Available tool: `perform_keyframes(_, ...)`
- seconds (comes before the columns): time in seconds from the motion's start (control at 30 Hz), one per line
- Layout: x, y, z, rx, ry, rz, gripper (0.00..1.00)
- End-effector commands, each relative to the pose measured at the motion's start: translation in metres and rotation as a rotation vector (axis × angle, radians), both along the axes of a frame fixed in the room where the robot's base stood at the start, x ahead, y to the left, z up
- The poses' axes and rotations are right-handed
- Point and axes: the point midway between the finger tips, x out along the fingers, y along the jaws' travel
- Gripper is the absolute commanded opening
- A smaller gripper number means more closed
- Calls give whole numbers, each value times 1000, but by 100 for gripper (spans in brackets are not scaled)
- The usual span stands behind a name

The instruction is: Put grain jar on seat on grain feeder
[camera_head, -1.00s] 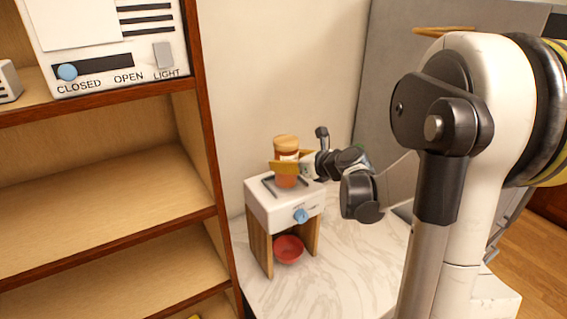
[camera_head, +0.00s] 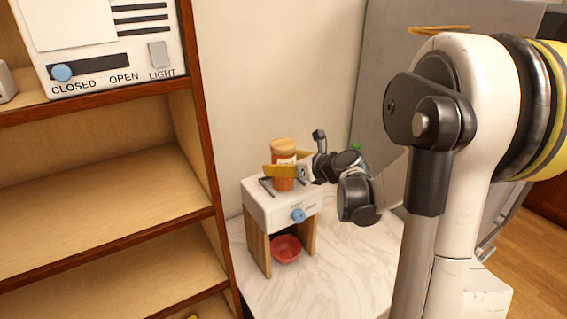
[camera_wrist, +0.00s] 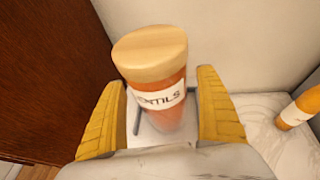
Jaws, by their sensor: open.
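An orange jar (camera_head: 284,184) with a wooden lid and white label stands upright on top of the white grain feeder (camera_head: 262,205), at its dark-railed seat. In the wrist view the jar (camera_wrist: 168,84) is between my fingers, its label partly readable as "NTILS". My gripper (camera_wrist: 160,118) is open, with yellow pads on either side of the jar and gaps visible between them. In the head view a yellow finger (camera_head: 280,171) crosses in front of the jar. The exact contact of the jar's base with the seat is hard to see.
A red bowl (camera_head: 286,249) sits under the feeder between its wooden legs. A blue knob (camera_head: 298,216) is on the feeder's front. Wooden shelves (camera_head: 100,190) stand to the left. Another orange container (camera_wrist: 300,106) is right of the jar. The marble counter (camera_head: 345,265) is clear in front.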

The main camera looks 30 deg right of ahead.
Motion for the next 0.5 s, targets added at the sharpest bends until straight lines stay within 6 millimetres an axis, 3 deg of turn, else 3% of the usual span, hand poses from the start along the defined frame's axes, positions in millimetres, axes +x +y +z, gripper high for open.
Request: perform_keyframes(0.5,-95,-19,40,1,0,-4,85)
